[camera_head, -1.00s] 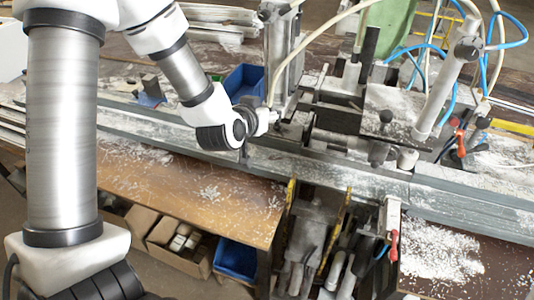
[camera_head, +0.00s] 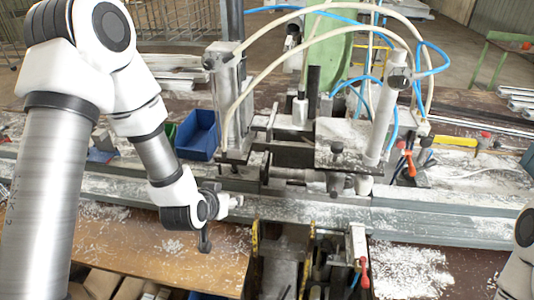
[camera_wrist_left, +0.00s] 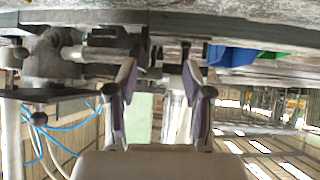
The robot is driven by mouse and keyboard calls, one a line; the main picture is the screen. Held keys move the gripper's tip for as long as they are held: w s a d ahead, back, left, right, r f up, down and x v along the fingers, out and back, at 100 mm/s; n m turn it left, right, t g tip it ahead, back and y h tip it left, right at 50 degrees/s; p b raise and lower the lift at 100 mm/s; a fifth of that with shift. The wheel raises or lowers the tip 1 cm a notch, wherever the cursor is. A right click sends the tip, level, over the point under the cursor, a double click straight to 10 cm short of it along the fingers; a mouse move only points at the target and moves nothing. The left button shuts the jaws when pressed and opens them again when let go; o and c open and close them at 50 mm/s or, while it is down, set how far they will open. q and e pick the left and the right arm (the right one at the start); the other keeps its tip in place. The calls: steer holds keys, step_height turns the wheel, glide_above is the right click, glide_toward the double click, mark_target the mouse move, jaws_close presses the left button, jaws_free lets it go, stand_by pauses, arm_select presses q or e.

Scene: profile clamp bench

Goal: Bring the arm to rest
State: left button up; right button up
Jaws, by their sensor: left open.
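My left arm enters from the left in the head view. Its white-and-black wrist hangs low over the front of the bench, close to the grey profile rail (camera_head: 440,220). My left gripper (camera_head: 228,206) is small and partly hidden by the wrist there. In the left wrist view, two separated fingers of the left gripper (camera_wrist_left: 158,82) show an empty gap between them. A pale link of my right arm shows at the right edge of the head view; its gripper is outside the picture.
A clamp machine (camera_head: 345,145) with hoses and upright cylinders stands right of the left gripper. A blue bin (camera_head: 198,135) sits behind the wrist and also shows in the left wrist view (camera_wrist_left: 232,57).

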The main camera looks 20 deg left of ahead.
arm_select(q)
steer(key=s+d+f+g, duration=0.1)
steer(key=s+f, duration=0.2)
steer(key=f, duration=0.1)
steer(key=s+d+f+g, duration=0.1)
steer(key=s+f+g, duration=0.1)
steer(key=f, duration=0.3)
steer(key=s+d+f+g, duration=0.1)
steer(key=s+f, duration=0.3)
steer(key=shift+s+f+m+g+h, duration=0.3)
steer(key=shift+s+m+h, duration=0.05)
steer(key=shift+m+h, duration=0.05)
steer(key=s+d+f+g+b, duration=0.2)
steer(key=s+f+g+b, duration=0.3)
steer(key=s+f, duration=1)
steer(key=shift+s+d+f+m+b, duration=0.25)
steer(key=shift+s+f+m+b, duration=0.05)
steer(key=shift+s+f+m, duration=0.1)
